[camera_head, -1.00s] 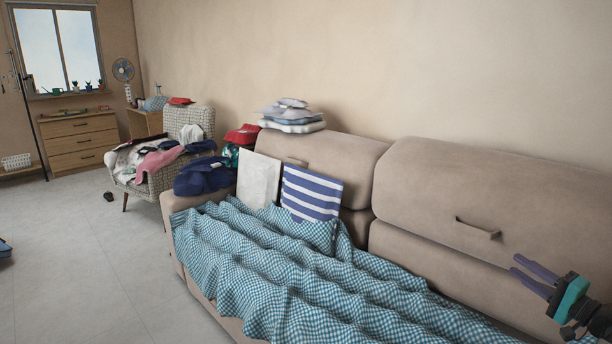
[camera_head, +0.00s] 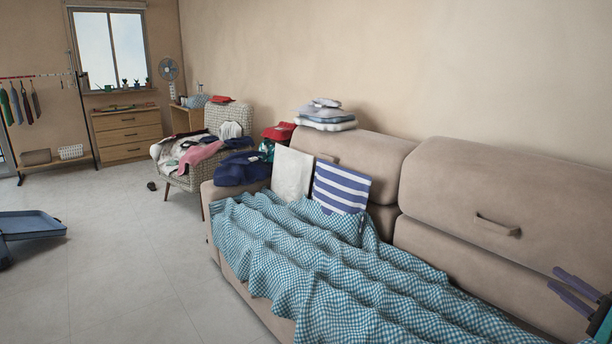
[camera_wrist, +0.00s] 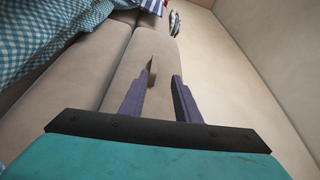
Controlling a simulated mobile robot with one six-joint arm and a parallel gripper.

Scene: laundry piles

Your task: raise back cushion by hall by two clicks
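The sofa has two beige back cushions in the head view. The nearer, right cushion (camera_head: 480,190) has a fabric pull strap (camera_head: 497,225) on its front. The farther, left cushion (camera_head: 375,150) also has a strap, partly hidden behind pillows. My gripper (camera_head: 553,279) is at the lower right edge, to the right of and below the near strap, apart from it. In the wrist view my gripper (camera_wrist: 160,78) has its two purple fingers spread with nothing held. A strap (camera_wrist: 152,72) on a cushion (camera_wrist: 150,50) shows beyond and between the fingertips.
A blue checked blanket (camera_head: 330,270) covers the seat. A white pillow (camera_head: 292,173) and a striped pillow (camera_head: 340,188) lean on the left cushion; folded laundry (camera_head: 326,116) sits on top. A laundry-covered armchair (camera_head: 185,170) stands beyond. The floor (camera_head: 130,270) at left is mostly clear.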

